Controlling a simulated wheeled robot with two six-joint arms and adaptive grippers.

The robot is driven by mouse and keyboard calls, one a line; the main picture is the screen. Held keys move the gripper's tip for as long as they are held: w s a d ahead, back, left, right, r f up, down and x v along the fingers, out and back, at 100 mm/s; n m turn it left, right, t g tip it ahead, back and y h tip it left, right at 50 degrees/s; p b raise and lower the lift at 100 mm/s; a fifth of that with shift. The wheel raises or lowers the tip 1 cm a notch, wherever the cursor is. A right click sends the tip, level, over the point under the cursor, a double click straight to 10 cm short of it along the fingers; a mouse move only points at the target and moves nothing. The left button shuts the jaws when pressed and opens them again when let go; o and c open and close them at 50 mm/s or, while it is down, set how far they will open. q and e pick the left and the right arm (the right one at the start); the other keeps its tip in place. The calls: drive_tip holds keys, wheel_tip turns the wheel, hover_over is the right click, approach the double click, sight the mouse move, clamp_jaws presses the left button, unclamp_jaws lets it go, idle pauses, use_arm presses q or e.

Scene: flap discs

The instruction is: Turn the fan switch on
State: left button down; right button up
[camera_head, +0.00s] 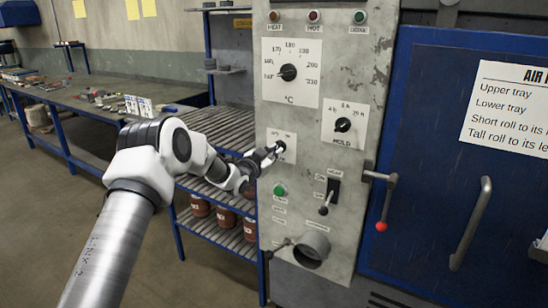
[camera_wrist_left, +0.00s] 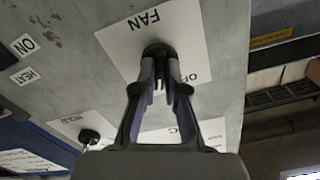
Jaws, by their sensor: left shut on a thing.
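The fan switch is a small black rotary knob on a white plate (camera_head: 290,137) on the grey control panel. In the left wrist view the plate (camera_wrist_left: 200,35) reads FAN, upside down, and the dark knob (camera_wrist_left: 157,48) sits between my fingertips. My left gripper (camera_head: 276,150) reaches the knob from the left, and its fingers (camera_wrist_left: 160,75) are shut on it. They hide part of the knob, so its pointer is hard to read. My right gripper is not seen.
Below are a green button (camera_head: 280,190) and a black lever switch (camera_head: 331,190). A red-tipped handle (camera_head: 387,200) sticks out at right by the blue door (camera_head: 430,120). A roller rack (camera_head: 215,200) stands left.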

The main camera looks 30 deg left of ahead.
use_arm(q)
drive_tip(key=shift+m+b, duration=0.3)
drive_tip(key=shift+m, duration=0.4)
drive_tip(key=c, duration=1.2)
unclamp_jaws()
drive_tip(key=s, duration=1.2)
drive_tip(key=shift+a, duration=0.2)
